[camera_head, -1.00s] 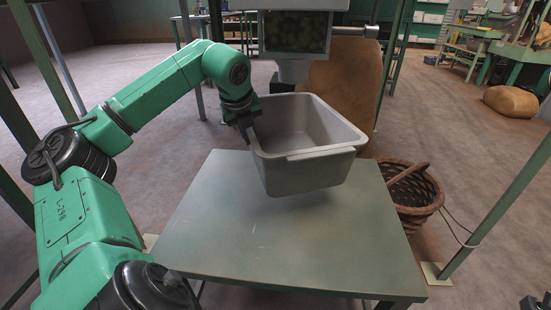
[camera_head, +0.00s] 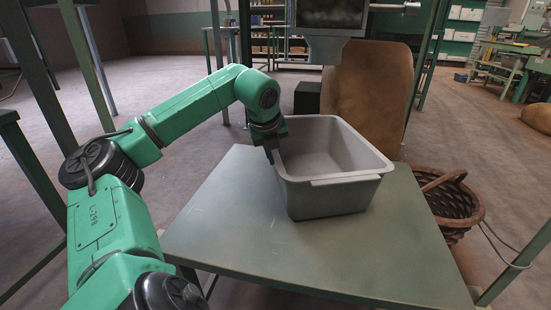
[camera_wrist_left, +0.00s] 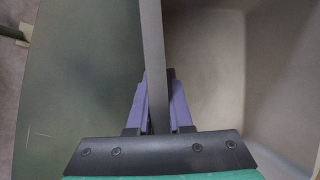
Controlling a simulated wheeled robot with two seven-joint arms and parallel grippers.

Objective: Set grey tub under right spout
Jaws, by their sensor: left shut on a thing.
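The grey tub (camera_head: 335,198) is an open, empty rectangular bin over the middle-right of the green table. It looks level, with its base at or very near the tabletop; I cannot tell if it touches. My left gripper (camera_head: 273,152) is shut on the tub's left wall. In the left wrist view the fingers (camera_wrist_left: 158,88) pinch the wall (camera_wrist_left: 152,40), with the tub's inside to the right. One spout (camera_head: 326,48) hangs under a hopper (camera_head: 330,14) behind the tub; I cannot tell which spout it is. My right gripper is out of view.
The green table (camera_head: 230,230) is bare to the left and front of the tub. A wicker basket (camera_head: 455,205) stands on the floor at its right. A brown sack (camera_head: 372,90) stands behind. Green posts (camera_head: 425,70) rise around the table.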

